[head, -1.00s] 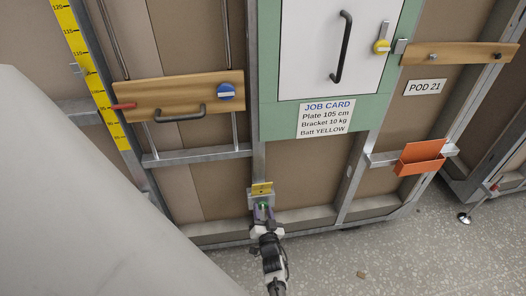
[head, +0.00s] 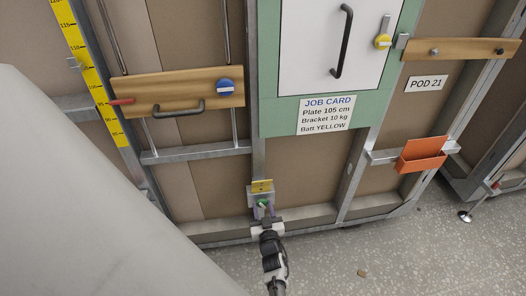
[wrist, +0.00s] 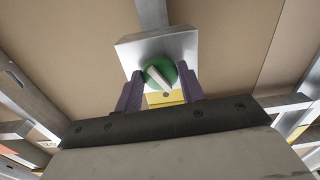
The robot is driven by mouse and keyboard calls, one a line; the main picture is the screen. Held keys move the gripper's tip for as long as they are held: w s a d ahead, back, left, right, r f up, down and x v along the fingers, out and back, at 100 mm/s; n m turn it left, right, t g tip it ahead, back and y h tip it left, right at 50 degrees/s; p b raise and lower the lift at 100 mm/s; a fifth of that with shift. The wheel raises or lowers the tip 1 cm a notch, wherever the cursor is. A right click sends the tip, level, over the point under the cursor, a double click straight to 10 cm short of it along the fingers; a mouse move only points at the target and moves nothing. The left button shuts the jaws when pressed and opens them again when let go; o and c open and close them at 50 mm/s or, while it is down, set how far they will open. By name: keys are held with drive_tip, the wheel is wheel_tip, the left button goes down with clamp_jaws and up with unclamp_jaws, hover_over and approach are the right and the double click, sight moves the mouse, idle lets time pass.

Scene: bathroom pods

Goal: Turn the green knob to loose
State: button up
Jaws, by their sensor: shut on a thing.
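The green knob (head: 262,203) sits on a small grey metal box (head: 251,199) low on the upright post, below a yellow label (head: 262,187). In the wrist view the round green knob (wrist: 153,66) has a white bar slanting from upper left to lower right. My gripper (wrist: 160,76) has its purple fingers on either side of the knob and is shut on it. In the head view my gripper (head: 263,208) reaches the knob from below. The yellow label (wrist: 165,98) shows partly between the fingers; its marks are too small to read.
A job card (head: 324,115) hangs above right, under a white door. A wooden plate (head: 170,96) with a dark handle is at upper left. An orange holder (head: 421,155) is on the right.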

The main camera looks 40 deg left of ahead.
drive_tip(key=n+b, duration=0.1)
drive_tip(key=n, duration=0.5)
drive_tip(key=shift+w, duration=0.1)
drive_tip(key=n+b, duration=0.1)
drive_tip(key=n, duration=0.5)
drive_tip(key=shift+d, duration=0.1)
drive_tip(key=shift+r, duration=0.1)
idle(0.4)
drive_tip(key=o, duration=1)
drive_tip(key=v, duration=0.7)
drive_tip(key=shift+d, duration=0.15)
